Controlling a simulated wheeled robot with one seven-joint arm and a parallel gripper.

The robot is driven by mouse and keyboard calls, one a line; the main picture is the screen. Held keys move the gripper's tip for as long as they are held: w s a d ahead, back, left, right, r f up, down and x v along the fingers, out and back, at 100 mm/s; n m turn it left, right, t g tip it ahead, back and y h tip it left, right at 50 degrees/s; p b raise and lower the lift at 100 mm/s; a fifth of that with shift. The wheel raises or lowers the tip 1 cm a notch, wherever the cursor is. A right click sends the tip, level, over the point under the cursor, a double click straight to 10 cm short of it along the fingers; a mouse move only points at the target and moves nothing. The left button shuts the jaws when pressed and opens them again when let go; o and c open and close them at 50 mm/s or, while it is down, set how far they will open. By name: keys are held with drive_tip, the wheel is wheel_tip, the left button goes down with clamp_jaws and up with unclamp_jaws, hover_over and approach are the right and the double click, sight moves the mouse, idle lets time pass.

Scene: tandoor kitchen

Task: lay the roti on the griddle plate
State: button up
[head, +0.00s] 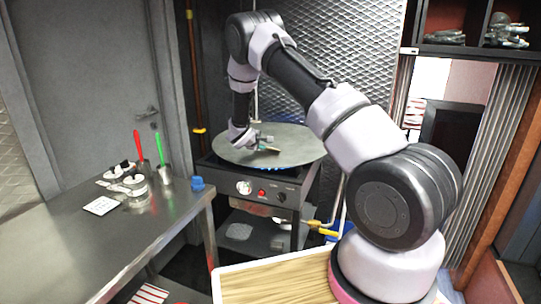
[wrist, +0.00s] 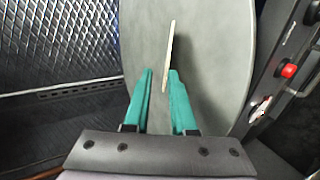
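The griddle plate (head: 295,144) is a wide, round grey disc on a stove in the head view. It also fills the middle of the wrist view (wrist: 215,65). The roti (wrist: 170,50) shows as a thin pale strip, seen edge-on, over the plate. Its near end lies between the teal fingertips of my gripper (wrist: 161,72). A gap shows between the roti and the left finger; I cannot tell whether it touches the right one. In the head view my gripper (head: 258,139) is low over the plate, with the roti (head: 269,150) small beside it.
The stove front has a red button (wrist: 289,71) and knobs; a blue flame shows under the plate. A textured metal wall (wrist: 55,45) stands beside the plate.

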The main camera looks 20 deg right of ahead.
drive_tip(key=shift+v, duration=1.65)
wheel_tip(320, 180, up, 7)
drive_tip(key=s+a, duration=0.1)
drive_tip(key=s, duration=0.1)
drive_tip(key=s+d+r+m+g, duration=0.2)
drive_tip(key=s+d+r+m, duration=0.1)
drive_tip(key=s+r, duration=0.3)
drive_tip(key=s+d+r+m+g+y, duration=0.1)
drive_tip(key=s+d+r+m, duration=0.25)
drive_tip(key=s+r, duration=0.25)
drive_tip(key=s+d+r+m+g, duration=0.2)
drive_tip(key=s+d+r, duration=0.1)
drive_tip(key=s+r, duration=0.3)
drive_tip(key=s+a+r+m+y, duration=0.2)
drive_tip(key=s, duration=0.7)
drive_tip(key=s+a+r+m+t+y, duration=0.1)
drive_tip(key=s+a+r+m+y, duration=0.1)
drive_tip(key=s, duration=0.7)
drive_tip(key=s+a+r+m+t+y, duration=0.1)
drive_tip(key=s+a+r+m+y, duration=0.1)
drive_tip(key=s, duration=0.7)
wheel_tip(320, 180, up, 2)
drive_tip(key=shift+s+a+r+y, duration=0.2)
drive_tip(key=shift+a+y, duration=0.5)
drive_tip(key=shift+y, duration=0.5)
